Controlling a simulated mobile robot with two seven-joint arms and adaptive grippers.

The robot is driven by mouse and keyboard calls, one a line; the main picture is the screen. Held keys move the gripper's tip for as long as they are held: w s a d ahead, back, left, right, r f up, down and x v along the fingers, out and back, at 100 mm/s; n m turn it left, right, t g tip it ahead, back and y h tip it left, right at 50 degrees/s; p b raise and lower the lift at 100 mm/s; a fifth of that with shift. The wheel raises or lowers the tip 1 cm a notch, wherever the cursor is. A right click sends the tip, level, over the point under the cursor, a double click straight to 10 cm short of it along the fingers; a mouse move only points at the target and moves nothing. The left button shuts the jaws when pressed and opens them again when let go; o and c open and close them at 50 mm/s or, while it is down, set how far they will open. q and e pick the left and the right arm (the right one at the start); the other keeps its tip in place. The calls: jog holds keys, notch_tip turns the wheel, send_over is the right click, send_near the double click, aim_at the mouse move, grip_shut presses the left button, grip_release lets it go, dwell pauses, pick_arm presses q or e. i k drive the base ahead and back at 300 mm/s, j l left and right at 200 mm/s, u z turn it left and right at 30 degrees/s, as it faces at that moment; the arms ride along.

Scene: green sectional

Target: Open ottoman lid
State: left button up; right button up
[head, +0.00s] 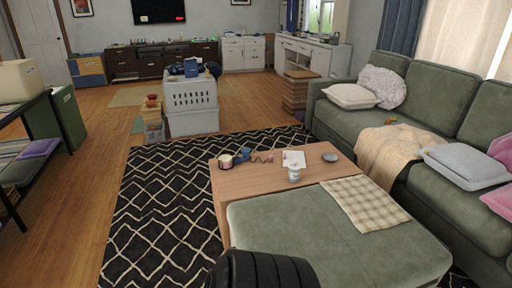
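The green upholstered ottoman (310,238) is in the lower middle of the head view. Its flat, cushioned top lies level and looks closed. A wooden tabletop (240,178) adjoins its far side, and a beige checked cloth (365,202) lies over its right far part. A black ribbed shape (263,270) at the bottom edge hides part of the ottoman's near left side; I cannot tell what it is. The ottoman's near face is mostly cut off by the frame. Neither of my grippers is in view.
A white cup (294,174), a small dish (329,157), papers (293,158) and other small items stand on the wooden top. The green sofa (450,100) lies close on the right. The black patterned rug (160,200) is clear on the left.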

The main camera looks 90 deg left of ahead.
aim_at(290, 223)
jog(key=u, duration=2.9)
